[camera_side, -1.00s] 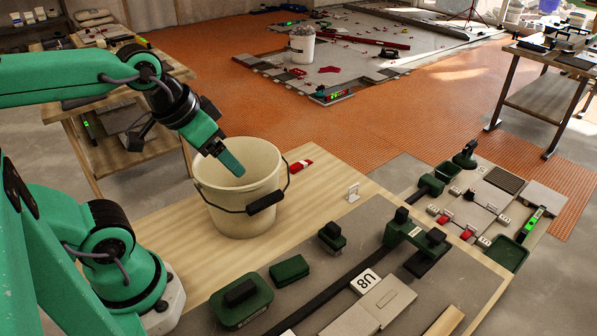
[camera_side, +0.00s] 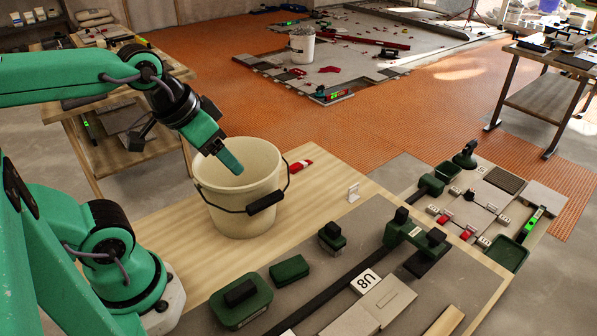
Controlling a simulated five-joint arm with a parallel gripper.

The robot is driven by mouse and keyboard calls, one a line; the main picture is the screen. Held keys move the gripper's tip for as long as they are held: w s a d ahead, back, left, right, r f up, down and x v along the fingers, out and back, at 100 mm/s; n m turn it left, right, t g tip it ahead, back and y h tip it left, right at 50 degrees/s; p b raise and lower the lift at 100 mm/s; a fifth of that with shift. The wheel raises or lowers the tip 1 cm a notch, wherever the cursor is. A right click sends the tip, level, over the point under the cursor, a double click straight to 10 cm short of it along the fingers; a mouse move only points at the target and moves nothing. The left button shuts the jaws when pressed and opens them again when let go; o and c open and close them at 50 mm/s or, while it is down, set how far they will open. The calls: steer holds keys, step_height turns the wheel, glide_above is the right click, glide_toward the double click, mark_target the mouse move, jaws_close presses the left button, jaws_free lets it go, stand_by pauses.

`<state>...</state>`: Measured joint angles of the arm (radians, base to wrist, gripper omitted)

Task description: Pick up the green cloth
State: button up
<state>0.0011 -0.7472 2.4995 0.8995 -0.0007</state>
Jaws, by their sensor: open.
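I cannot make out a green cloth for certain in the side view. My gripper (camera_side: 228,158) is green and points down to the right over the mouth of a cream bucket (camera_side: 240,213). A green finger shows against the bucket's inner wall; the jaws are open, and I see nothing held. The bottom of the bucket is hidden from this angle. A small dark green block (camera_side: 289,269), plain on top, lies on the grey slab to the right of my arm's base.
The bucket stands on a wooden bench (camera_side: 185,235), its black-gripped handle hanging in front. On the grey slab are a green tool with a black handle (camera_side: 240,302), a small green handled tool (camera_side: 332,238) and a tile marked U8 (camera_side: 367,281). A red item (camera_side: 301,165) lies behind the bucket.

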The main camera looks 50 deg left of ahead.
steer(key=w+d+f+m+g, duration=0.1)
steer(key=w+d+f+g, duration=0.2)
steer(key=w+d+f, duration=0.3)
steer(key=m+g, duration=0.1)
steer(key=g, duration=0.1)
glide_above(291, 265)
step_height(291, 265, down, 10)
steer(key=shift+a, duration=0.15)
steer(key=shift+s+d+f+g, duration=0.1)
steer(key=shift+d+f+g, duration=0.1)
steer(key=shift+f+g, duration=0.1)
steer(key=shift+f, duration=0.1)
steer(key=shift+f, duration=1.25)
steer(key=shift+f, duration=2.55)
steer(key=c, duration=1.1)
